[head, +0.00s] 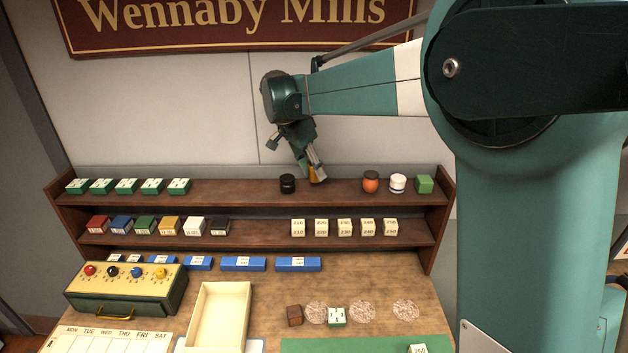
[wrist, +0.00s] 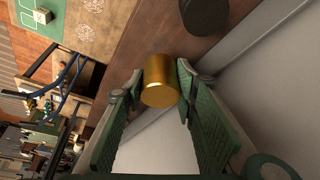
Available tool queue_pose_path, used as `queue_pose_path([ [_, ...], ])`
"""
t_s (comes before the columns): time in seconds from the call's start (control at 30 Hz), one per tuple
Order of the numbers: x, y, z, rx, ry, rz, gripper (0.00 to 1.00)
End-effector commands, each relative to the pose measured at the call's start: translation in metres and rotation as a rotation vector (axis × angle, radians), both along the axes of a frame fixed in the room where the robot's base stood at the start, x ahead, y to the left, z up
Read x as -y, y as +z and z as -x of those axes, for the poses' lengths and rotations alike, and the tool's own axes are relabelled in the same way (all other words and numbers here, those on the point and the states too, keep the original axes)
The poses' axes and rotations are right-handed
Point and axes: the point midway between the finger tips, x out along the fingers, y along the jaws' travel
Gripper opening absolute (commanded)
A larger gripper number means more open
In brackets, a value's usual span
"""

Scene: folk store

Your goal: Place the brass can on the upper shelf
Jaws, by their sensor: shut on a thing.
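The brass can (wrist: 160,82) is a gold cylinder between the two green fingers of my gripper (wrist: 157,84) in the wrist view. In the head view my gripper (head: 312,172) is over the upper shelf (head: 230,188), and a small part of the brass can (head: 313,174) shows at its fingertips. The can is at the upper shelf, just right of a black can. My fingers hide most of it in the head view. I cannot tell whether its base touches the shelf.
Several green boxes (head: 127,186) are at the left. A wall rises behind. The lower shelf (head: 260,231) holds coloured and cream blocks.

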Motion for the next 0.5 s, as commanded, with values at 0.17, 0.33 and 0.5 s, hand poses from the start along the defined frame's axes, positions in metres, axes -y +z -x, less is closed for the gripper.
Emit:
queue_pose_path([
  [0.17,0.0,0.0,0.0,0.0,0.0,0.0,0.15],
  [0.33,0.0,-0.006,0.0,0.0,0.0,0.0,0.15],
  [0.5,0.0,-0.024,0.0,0.0,0.0,0.0,0.15],
])
